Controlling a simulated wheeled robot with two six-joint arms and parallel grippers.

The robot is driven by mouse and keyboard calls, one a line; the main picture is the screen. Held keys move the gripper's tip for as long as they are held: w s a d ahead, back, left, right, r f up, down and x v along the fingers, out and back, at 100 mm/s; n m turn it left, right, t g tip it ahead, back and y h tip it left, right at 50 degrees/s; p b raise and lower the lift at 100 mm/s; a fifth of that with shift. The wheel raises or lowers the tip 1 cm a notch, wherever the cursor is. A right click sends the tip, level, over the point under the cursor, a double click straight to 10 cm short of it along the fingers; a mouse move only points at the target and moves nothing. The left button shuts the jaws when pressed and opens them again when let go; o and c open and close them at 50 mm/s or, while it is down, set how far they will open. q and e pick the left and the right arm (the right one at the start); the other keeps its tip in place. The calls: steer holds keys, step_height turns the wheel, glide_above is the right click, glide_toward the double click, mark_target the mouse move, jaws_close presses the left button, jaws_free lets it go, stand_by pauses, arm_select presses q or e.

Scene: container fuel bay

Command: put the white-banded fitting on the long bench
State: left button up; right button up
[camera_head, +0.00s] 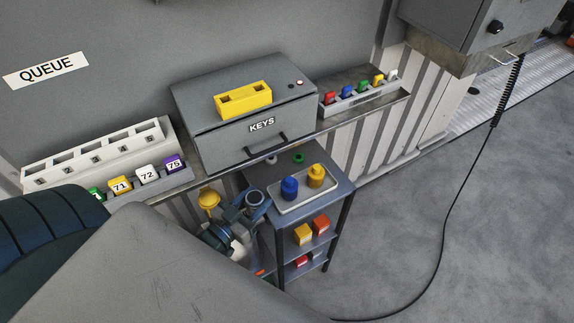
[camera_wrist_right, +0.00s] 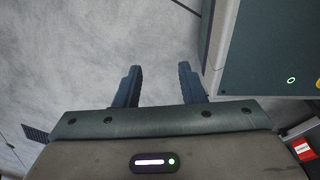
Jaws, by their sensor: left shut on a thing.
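My left gripper (camera_head: 232,218) is low beside the small trolley, partly hidden by my own arm. It is shut on what looks like a yellow fitting (camera_head: 209,199) with a rounded end. No white band can be made out on it, and part of it is hidden. A long narrow bench (camera_head: 347,78) runs along the wall, above and behind my left gripper. My right gripper (camera_wrist_right: 160,67) is open in the right wrist view, with only grey floor between its fingers.
A grey KEYS box (camera_head: 225,146) and number rack (camera_head: 155,183) occupy the bench; a colored-block rack (camera_head: 362,103) stands right. The trolley (camera_head: 335,190) holds a tray (camera_head: 284,208) with a blue fitting (camera_head: 289,188) and a yellow one (camera_head: 315,176). A cable (camera_head: 443,240) crosses open floor.

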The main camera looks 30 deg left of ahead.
arm_select(q)
steer(key=w+a+b, duration=0.1)
steer(key=w+b, duration=0.1)
steer(key=w, duration=0.2)
steer(key=w+a+f+b, duration=0.1)
steer(key=w+b, duration=0.2)
steer(key=w, duration=0.1)
steer(key=w+a+f+b, duration=0.1)
steer(key=w+b, duration=0.1)
steer(key=w, duration=0.3)
steer(key=shift+w+a+b, duration=0.1)
steer(key=shift+a+b, duration=0.15)
steer(key=shift+b, duration=0.15)
steer(key=shift+w+a+r+b, duration=0.1)
steer(key=shift+w+r+b, duration=0.15)
steer(key=shift+w, duration=0.25)
steer(key=shift+w+f+b, duration=0.1)
steer(key=shift+w+b, duration=0.25)
steer(key=shift+b, duration=0.1)
step_height(320, 180, down, 3)
steer(key=b, duration=0.3)
steer(key=shift+w+a, duration=0.1)
steer(key=shift+f+b, duration=0.25)
steer(key=shift+b, duration=0.05)
steer(key=shift+r, duration=0.1)
steer(key=o, duration=0.6)
steer(key=shift+f, duration=0.2)
steer(key=o, duration=0.5)
steer(key=shift+c, duration=0.2)
steer(key=shift+r, duration=0.15)
